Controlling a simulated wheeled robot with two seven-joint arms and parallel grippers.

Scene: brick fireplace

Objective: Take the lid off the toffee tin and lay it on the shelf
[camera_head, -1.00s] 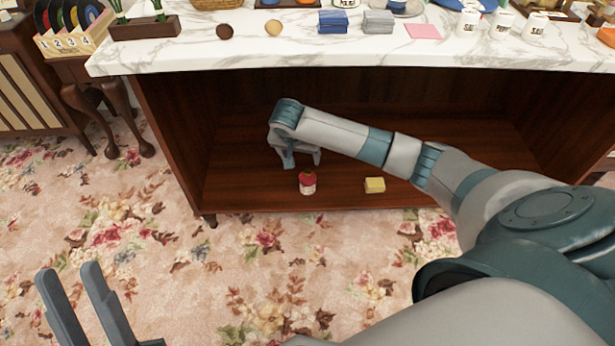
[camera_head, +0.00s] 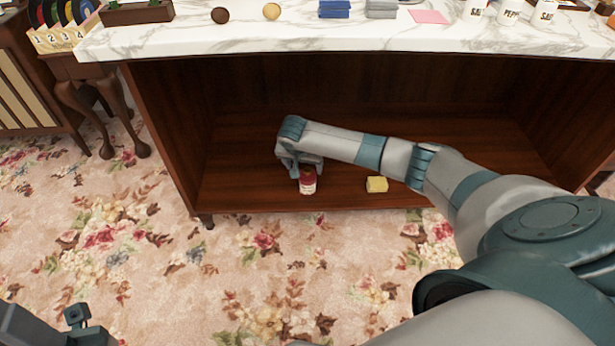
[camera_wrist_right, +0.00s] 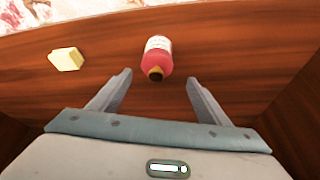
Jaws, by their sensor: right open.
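A small red container (camera_head: 307,183) with a pale label stands upright on the low wooden shelf near its front edge.
A yellow block (camera_head: 377,184) lies on the shelf (camera_head: 245,190) to the right of the container. The marble counter (camera_head: 250,38) overhangs the recess, with small items on top. Bare shelf lies left of the container. Flowered carpet (camera_head: 140,260) is in front.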

